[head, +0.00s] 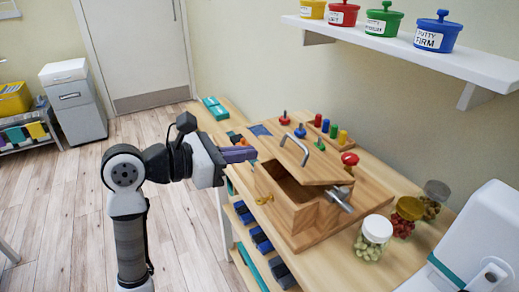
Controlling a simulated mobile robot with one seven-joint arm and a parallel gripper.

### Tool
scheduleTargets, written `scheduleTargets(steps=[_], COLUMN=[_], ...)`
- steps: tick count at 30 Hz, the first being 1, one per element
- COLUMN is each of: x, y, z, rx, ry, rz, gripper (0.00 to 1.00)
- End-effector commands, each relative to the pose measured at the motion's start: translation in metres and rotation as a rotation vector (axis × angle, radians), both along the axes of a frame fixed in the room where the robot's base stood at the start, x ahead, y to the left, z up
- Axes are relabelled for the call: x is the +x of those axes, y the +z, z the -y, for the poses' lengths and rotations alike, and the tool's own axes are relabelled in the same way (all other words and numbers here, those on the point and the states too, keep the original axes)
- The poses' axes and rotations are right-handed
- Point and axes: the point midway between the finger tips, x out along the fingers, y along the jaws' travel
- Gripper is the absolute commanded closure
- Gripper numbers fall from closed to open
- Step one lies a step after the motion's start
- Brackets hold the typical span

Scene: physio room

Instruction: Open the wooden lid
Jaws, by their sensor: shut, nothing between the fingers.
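A wooden box (293,214) stands on the wooden bench, with metal hardware on its front and right sides. Its wooden lid (318,170) has a curved metal handle (296,147) on top. A dark gap into the box shows below the lid's near edge, so the lid looks raised or tilted; the exact angle is hard to tell. My gripper (254,154) is at the left of the lid, its purple fingers together and empty. It is away from the handle; whether the fingertips touch the lid's left edge cannot be told.
Jars with lids (373,237) stand right of the box. Coloured pegs (334,131) and knobs stand behind it, near the wall. A shelf with putty tubs (383,24) hangs above. A white machine (478,235) is at the right.

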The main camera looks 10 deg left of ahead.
Motion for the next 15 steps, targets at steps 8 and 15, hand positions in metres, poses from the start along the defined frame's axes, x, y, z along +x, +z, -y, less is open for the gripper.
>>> scheduleTargets(steps=[8, 15], x=[0.026, 0.043], y=[-0.007, -0.014], z=[0.043, 0.068], rx=[-0.002, -0.001], ry=[-0.008, -0.005], rz=[-0.001, 0.0], gripper=[1.0, 1.0])
